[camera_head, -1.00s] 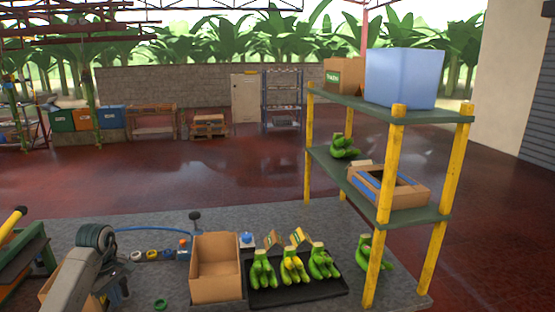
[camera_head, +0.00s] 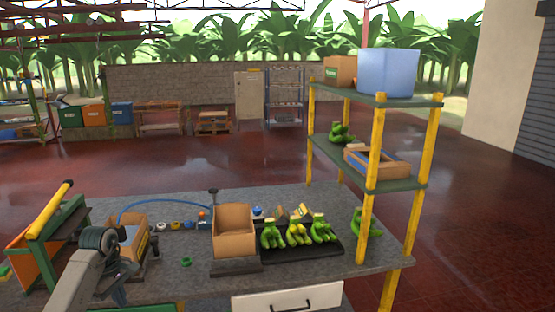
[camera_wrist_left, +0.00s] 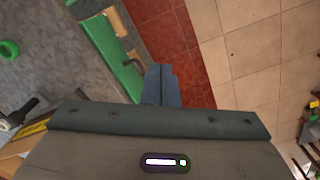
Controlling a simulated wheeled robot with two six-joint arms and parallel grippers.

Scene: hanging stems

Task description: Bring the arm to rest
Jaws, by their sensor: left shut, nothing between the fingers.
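My left arm comes in at the lower left of the head view, bent at a dark wrist joint above the left end of the grey bench (camera_head: 215,283). In the left wrist view my left gripper (camera_wrist_left: 161,72) has its two blue-grey fingers together with nothing between them. They point over a green frame edge, with red and beige tiled floor beyond. My right gripper is not in view.
An open cardboard box (camera_head: 233,240) and a black tray (camera_head: 300,252) with green banana bunches stand on the bench. A yellow-post shelf (camera_head: 378,180) rises at the right. A green and orange rack (camera_head: 50,225) is close to my left arm.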

